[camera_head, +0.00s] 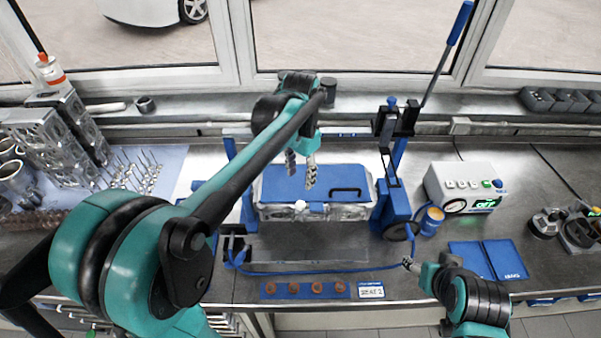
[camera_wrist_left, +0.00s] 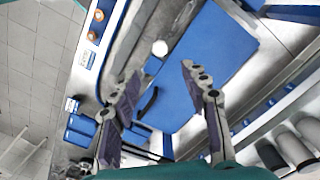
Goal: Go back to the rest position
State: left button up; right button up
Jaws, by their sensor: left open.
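My left gripper (camera_head: 301,172) is above a blue plate with a black handle (camera_head: 300,185) that lies on a metal engine part in the blue stand. In the left wrist view my left gripper (camera_wrist_left: 160,88) has its two fingers wide apart with nothing between them, and the blue plate (camera_wrist_left: 208,55) is below. My right gripper (camera_head: 409,264) is low over the front part of the bench, at the right, beside the blue hose. It is too small and edge-on to tell whether its fingers are open.
A blue stand (camera_head: 393,205) with an upright lever surrounds the engine part. A control box (camera_head: 465,187) and blue booklet (camera_head: 487,260) are on the right. Engine blocks (camera_head: 45,140) and valves crowd the left. A blue strip with several copper-coloured pieces (camera_head: 305,290) lies at the front edge.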

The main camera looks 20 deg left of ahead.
pick_arm(q)
jog(key=shift+f, duration=0.1)
dwell(0.3)
jog(key=s+a+f+n+t+b, duration=0.2)
jog(key=s+f+n+t+b, duration=0.4)
jog(key=s+f+b, duration=1)
notch_tip(320, 180, down, 4)
jog(key=shift+a+t+b, duration=0.4)
jog(key=shift+t+b, duration=0.2)
jog(key=shift+b, duration=0.05)
jog(key=shift+s, duration=0.1)
